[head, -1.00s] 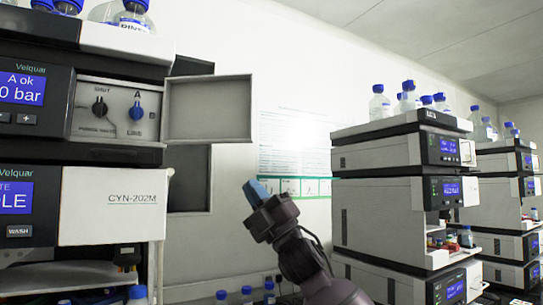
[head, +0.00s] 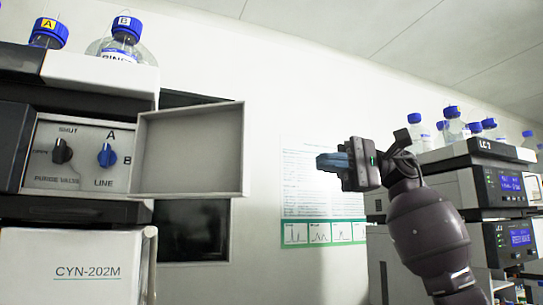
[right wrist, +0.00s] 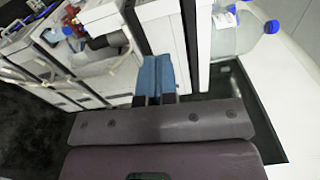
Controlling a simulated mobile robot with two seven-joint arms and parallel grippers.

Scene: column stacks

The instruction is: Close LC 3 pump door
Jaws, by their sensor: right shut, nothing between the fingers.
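A grey pump door (head: 190,150) stands swung open on the near stack at the left. Beside it is the uncovered pump panel (head: 80,157) with a black purge valve knob (head: 62,150) and a blue line knob (head: 107,155). No LC number shows on this near stack. My right gripper (head: 328,162), with blue fingers, is raised to the right of the open door, apart from it and pointing left. Its fingers (right wrist: 153,75) are shut and empty in the right wrist view. My left gripper is out of view.
Bottles with blue caps (head: 123,35) stand on top of the near stack. Below the pump is a closed white CYN-202M module (head: 72,268). Another stack (head: 470,185), whose label looks like LC 3, stands behind my right arm. A poster (head: 300,190) hangs on the wall.

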